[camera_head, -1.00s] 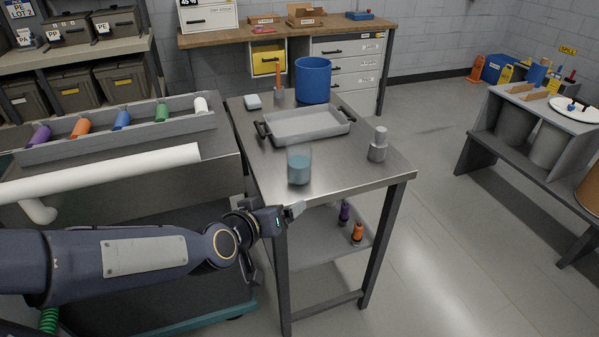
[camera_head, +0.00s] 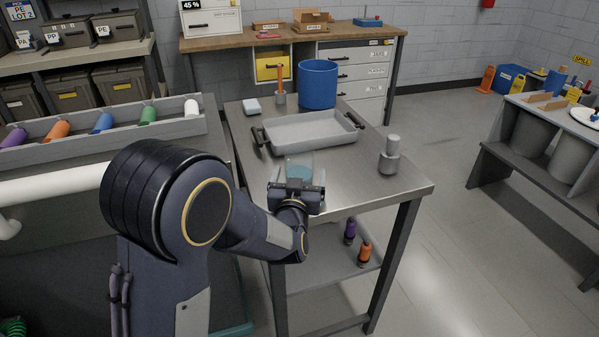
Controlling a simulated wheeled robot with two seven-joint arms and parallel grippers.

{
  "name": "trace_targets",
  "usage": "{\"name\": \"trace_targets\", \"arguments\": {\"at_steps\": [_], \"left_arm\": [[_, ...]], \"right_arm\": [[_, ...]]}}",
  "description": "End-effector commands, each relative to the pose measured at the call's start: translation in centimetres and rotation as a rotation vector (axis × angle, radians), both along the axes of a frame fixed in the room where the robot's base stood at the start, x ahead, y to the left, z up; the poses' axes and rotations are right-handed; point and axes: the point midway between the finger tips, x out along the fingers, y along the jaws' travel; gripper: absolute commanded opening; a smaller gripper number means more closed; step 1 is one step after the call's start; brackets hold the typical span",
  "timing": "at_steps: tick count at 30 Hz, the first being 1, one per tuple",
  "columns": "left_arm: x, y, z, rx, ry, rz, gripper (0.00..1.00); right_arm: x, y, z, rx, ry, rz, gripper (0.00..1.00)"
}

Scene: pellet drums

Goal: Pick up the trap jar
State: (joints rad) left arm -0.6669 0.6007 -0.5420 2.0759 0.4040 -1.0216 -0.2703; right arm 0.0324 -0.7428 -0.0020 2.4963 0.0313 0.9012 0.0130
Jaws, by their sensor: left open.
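The trap jar (camera_head: 299,168), a clear glass jar with bluish contents, stands on the steel table near its front edge. My left gripper (camera_head: 297,182) is open at the near side of the jar and covers its lower part. Whether the fingers are around the jar or just short of it, and whether they touch it, I cannot tell. My right gripper is not in view.
A grey tray with black handles (camera_head: 312,130) lies close behind the jar. A grey capped cylinder (camera_head: 389,155) stands to the right, and a blue bucket (camera_head: 318,84) stands at the back. The steel table (camera_head: 350,185) is bare between jar and cylinder.

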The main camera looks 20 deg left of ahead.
Motion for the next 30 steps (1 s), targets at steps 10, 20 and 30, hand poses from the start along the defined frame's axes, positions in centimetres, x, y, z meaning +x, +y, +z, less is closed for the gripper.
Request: {"name": "trace_targets", "arguments": {"at_steps": [10, 20, 30], "left_arm": [[1.00, 0.19, -0.04, 0.000, 0.001, 0.000, 0.87], [0.98, 0.16, -0.04, 0.000, 0.001, 0.000, 0.44], [0.99, 0.15, 0.14, -0.001, -0.001, 0.000, 0.33]], "right_arm": [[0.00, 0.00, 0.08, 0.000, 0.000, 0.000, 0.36], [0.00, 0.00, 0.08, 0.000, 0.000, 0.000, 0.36], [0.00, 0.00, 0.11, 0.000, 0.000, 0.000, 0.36]]}}
